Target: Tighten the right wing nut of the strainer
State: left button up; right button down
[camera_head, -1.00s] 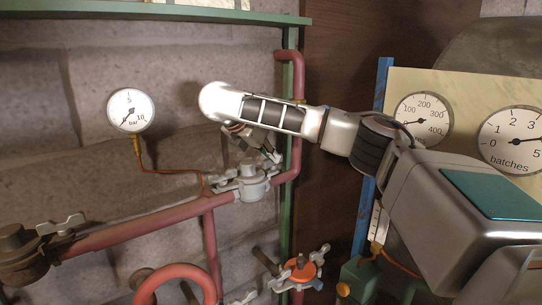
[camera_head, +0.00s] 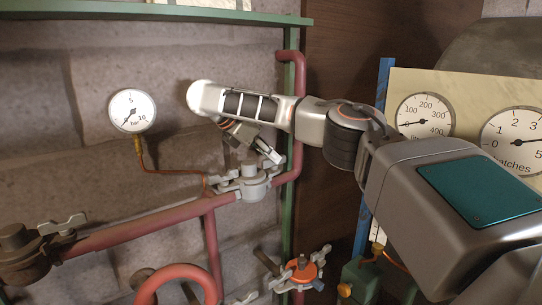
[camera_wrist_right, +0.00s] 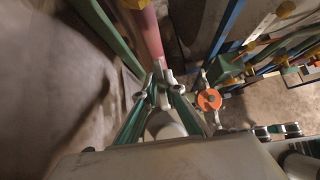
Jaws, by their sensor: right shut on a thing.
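The grey strainer (camera_head: 252,184) sits on the red pipe below the gauge. Its left wing nut (camera_head: 222,180) stands clear of my gripper. Its right wing nut (camera_head: 268,152) is at the fingertips of my right gripper (camera_head: 258,147), which comes down from the upper left. In the wrist view my right gripper (camera_wrist_right: 161,92) is shut on the right wing nut (camera_wrist_right: 163,74), whose grey wings show between and beyond the fingertips. The nut's lower part is partly hidden. My left gripper is not in view.
A green post (camera_head: 291,210) and a red riser pipe (camera_head: 298,130) stand close on the right. A bar gauge (camera_head: 132,110) hangs on the wall at left. Below is an orange-capped valve (camera_head: 302,270) with wing nuts.

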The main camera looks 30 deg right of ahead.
jog(key=c, duration=2.1)
grip_release()
jog(key=shift+c, duration=0.2)
jog(key=v, duration=1.2)
